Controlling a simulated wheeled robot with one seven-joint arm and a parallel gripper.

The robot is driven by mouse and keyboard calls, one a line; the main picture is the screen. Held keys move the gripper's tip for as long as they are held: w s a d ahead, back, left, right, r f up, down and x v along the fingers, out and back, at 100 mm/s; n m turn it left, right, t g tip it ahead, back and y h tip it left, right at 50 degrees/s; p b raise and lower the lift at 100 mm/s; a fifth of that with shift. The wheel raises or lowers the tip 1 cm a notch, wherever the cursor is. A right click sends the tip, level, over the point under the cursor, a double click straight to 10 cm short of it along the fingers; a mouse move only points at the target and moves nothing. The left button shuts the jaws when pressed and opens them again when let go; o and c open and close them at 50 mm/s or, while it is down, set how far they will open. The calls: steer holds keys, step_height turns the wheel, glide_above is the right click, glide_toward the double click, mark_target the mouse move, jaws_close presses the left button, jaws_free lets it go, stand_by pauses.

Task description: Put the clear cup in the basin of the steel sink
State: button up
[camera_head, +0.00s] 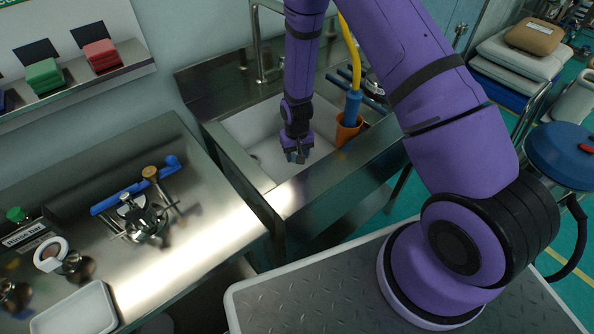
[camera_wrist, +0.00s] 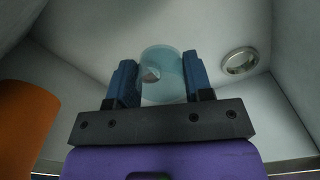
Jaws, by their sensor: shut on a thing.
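My gripper (camera_head: 297,157) points down over the basin of the steel sink (camera_head: 246,126) in the head view. In the wrist view my gripper (camera_wrist: 161,84) is shut on the clear cup (camera_wrist: 161,62), with one blue finger on each side of it. The cup is pale and see-through, and its round rim shows. Pale basin walls and floor fill the background behind it. In the head view the cup is hidden or too small to make out at the fingertips. I cannot tell whether the cup touches the basin floor.
A round drain (camera_wrist: 240,61) shows right of the cup. An orange container (camera_head: 347,130) with a blue-handled tool stands at the basin's right, and its orange side (camera_wrist: 25,125) shows at the left in the wrist view. A faucet (camera_head: 261,50) rises behind. Steel counter (camera_head: 215,215) lies left.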

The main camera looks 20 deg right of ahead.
mark_target(297, 172)
steer(key=shift+f, duration=4.7)
steer(key=shift+f, duration=0.15)
steer(key=o, duration=0.9)
